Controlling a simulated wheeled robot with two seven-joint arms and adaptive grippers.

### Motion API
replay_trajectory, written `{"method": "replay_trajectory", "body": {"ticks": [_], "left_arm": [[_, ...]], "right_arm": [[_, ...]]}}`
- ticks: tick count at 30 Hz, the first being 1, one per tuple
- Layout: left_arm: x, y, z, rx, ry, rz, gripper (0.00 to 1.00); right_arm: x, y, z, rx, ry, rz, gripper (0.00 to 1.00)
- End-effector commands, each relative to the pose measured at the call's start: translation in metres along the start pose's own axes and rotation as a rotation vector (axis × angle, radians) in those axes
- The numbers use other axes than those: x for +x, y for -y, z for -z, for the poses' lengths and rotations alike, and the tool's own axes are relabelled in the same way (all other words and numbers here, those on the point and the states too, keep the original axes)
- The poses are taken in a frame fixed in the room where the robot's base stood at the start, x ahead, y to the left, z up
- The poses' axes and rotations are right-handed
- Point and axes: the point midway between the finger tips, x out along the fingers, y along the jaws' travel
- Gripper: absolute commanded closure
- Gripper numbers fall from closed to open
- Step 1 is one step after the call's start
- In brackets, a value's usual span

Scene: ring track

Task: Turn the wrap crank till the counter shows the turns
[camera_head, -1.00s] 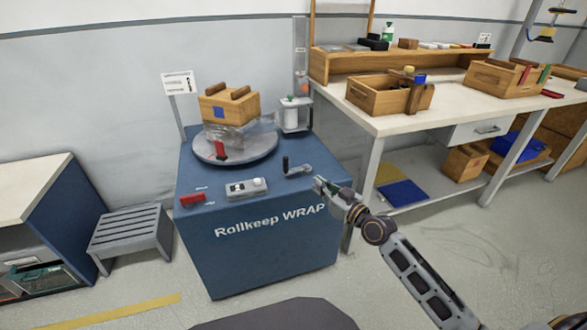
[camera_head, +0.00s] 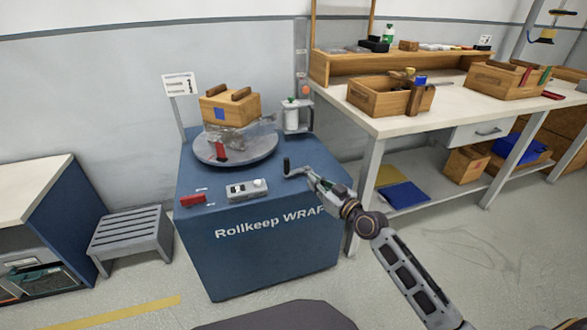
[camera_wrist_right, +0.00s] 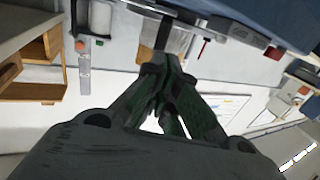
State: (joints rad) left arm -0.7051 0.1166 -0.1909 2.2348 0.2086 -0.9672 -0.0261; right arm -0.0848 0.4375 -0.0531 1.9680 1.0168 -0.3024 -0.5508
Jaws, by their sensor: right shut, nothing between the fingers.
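The wrap crank (camera_head: 297,171) sits at the right end of the blue wrap machine's (camera_head: 255,260) top, its dark knob standing upright at the left end. My right gripper (camera_head: 311,178) is shut and empty, with its tips close to the crank's right end; I cannot tell whether they touch. In the right wrist view the shut fingers (camera_wrist_right: 172,80) point at the machine, and nothing is visible between them. The counter box (camera_head: 246,189) is on the machine's front edge; its reading is too small to tell. My left gripper is not in view.
A round grey turntable (camera_head: 260,156) carries a wrapped wooden crate (camera_head: 229,108) behind the crank. A white film roll (camera_head: 291,116) stands beside it. A red block (camera_head: 193,200) lies front left. A workbench (camera_head: 430,106) with wooden crates stands at the right.

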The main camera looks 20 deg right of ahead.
Motion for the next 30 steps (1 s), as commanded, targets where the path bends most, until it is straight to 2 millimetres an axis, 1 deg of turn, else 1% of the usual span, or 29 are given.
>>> {"method": "replay_trajectory", "body": {"ticks": [12,21,30], "left_arm": [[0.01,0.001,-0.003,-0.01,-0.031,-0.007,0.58],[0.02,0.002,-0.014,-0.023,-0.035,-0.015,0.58],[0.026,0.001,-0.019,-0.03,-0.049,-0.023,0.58]], "right_arm": [[0.033,-0.001,0.0,0.001,-0.001,-0.001,1.0],[0.056,0.0,0.0,0.001,-0.001,-0.001,1.0],[0.081,0.0,-0.001,0.001,-0.001,-0.001,1.0]]}}
